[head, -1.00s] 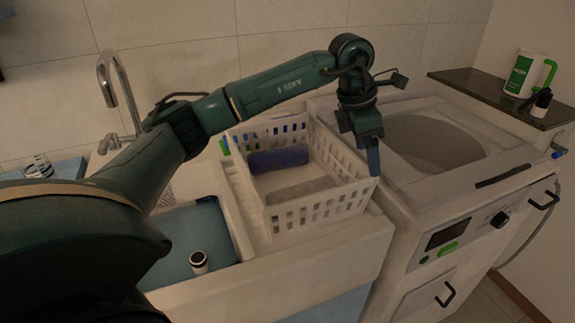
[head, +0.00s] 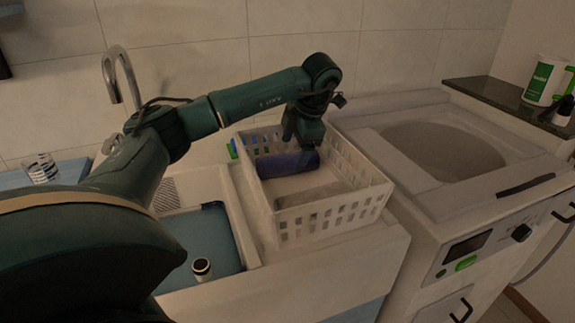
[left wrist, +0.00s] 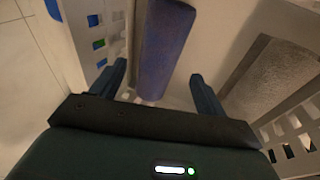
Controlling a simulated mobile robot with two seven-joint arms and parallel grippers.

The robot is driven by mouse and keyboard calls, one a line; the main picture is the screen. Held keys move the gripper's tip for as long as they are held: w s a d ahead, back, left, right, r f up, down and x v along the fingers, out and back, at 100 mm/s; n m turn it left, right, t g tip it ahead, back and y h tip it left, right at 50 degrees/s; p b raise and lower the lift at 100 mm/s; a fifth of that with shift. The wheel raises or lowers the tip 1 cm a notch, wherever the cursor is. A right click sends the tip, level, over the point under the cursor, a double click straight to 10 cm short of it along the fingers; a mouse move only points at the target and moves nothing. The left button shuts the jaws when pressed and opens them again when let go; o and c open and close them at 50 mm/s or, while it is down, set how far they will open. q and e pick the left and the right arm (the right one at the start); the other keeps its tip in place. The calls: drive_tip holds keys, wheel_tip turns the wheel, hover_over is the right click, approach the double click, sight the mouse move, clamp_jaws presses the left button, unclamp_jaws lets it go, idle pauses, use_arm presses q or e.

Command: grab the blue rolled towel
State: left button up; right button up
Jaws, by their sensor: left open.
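The blue rolled towel (head: 287,164) lies in a white slotted basket (head: 333,218) on the counter by the sink. In the left wrist view the towel (left wrist: 166,48) runs away from me, between the lines of my two fingers. My left gripper (left wrist: 158,82) is open and empty, with one finger to each side of the towel's near end. In the head view my left gripper (head: 303,147) is over the towel's right end and hides part of it. I cannot tell how far its fingertips are above the towel. My right gripper is not in view.
A grey folded cloth (left wrist: 272,75) lies in the basket to the right of the towel. The basket walls stand close around. A sink with a black-and-white bottle (head: 202,268) is at left, a washing machine (head: 445,175) at right.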

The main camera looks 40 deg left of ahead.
sight(290, 156)
use_arm(q)
drive_tip(key=x, duration=0.4)
drive_tip(key=shift+a+f, duration=0.15)
drive_tip(key=shift+a, duration=0.1)
drive_tip(key=c, duration=1.1)
drive_tip(key=shift+c, duration=0.2)
